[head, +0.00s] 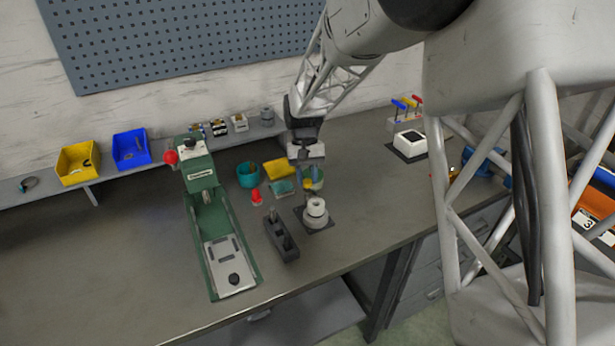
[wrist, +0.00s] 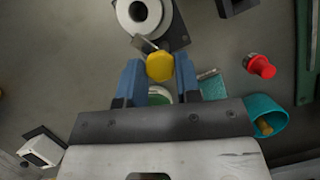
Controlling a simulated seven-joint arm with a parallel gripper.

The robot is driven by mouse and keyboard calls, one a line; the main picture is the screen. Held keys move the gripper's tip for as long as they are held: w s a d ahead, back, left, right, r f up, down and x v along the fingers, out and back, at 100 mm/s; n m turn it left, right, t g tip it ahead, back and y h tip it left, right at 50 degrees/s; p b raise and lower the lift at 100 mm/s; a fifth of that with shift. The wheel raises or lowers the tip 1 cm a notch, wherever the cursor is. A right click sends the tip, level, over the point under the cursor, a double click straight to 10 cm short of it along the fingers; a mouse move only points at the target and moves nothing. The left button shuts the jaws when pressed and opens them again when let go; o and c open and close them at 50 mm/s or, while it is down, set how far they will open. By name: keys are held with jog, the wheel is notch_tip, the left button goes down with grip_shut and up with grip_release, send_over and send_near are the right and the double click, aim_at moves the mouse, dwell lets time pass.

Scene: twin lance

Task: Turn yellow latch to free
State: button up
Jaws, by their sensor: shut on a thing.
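The yellow latch knob (wrist: 160,67) is between the blue fingertips of my gripper (wrist: 158,74) in the wrist view, with a short grey lever running from it toward a pale round fixture (wrist: 139,14). My gripper is shut on the knob. In the head view, my gripper (head: 311,178) points down just behind the pale fixture (head: 316,211), which stands on a dark square base. A small yellow patch by the fingers there may be the knob, but it is too small to be sure.
A black block with holes (head: 281,239) and a green press (head: 218,235) stand left of the fixture. The front right bench top is clear.

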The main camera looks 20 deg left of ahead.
jog(key=n+t+h, duration=0.1)
jog(key=n, duration=0.2)
jog(key=n+h, duration=0.1)
jog(key=n, duration=0.2)
jog(key=shift+s+a+n+t, duration=0.15)
jog(key=shift+n+t, duration=0.15)
jog(key=shift+t, duration=0.1)
jog(key=n+t, duration=0.1)
jog(key=n, duration=0.2)
jog(key=n+t, duration=0.1)
jog(key=n, duration=0.2)
jog(key=shift+s+h, duration=0.15)
jog(key=shift+h, duration=0.15)
jog(key=o, duration=0.9)
jog(key=v, duration=0.7)
jog(key=shift+r, duration=0.35)
jog(key=shift+a, duration=0.15)
